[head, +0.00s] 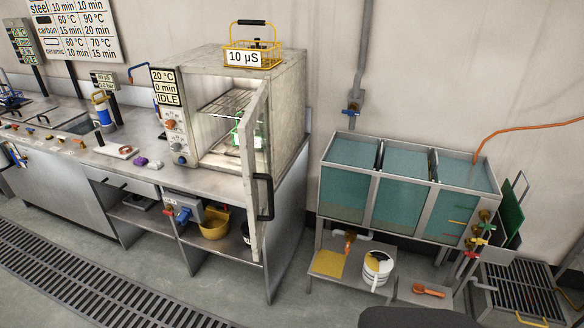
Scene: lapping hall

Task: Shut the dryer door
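The dryer (284,115) is a worn grey-white box on the steel bench, with a panel reading 20 °C, 0 min, IDLE (163,87). Its door (253,165) stands wide open, swung out toward me past the bench front, seen nearly edge-on. The door has a black bar handle (264,197) on its lower part. Inside, a wire rack (225,104) shows, and something green (240,132) is partly hidden behind the door. My gripper is not in view.
A yellow wire basket (252,54) labelled 10 µS sits on the dryer. Tanks of teal liquid (347,167) stand to the right, with a white bucket (377,268) below. The floor before the bench, with a grating (85,268), is clear.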

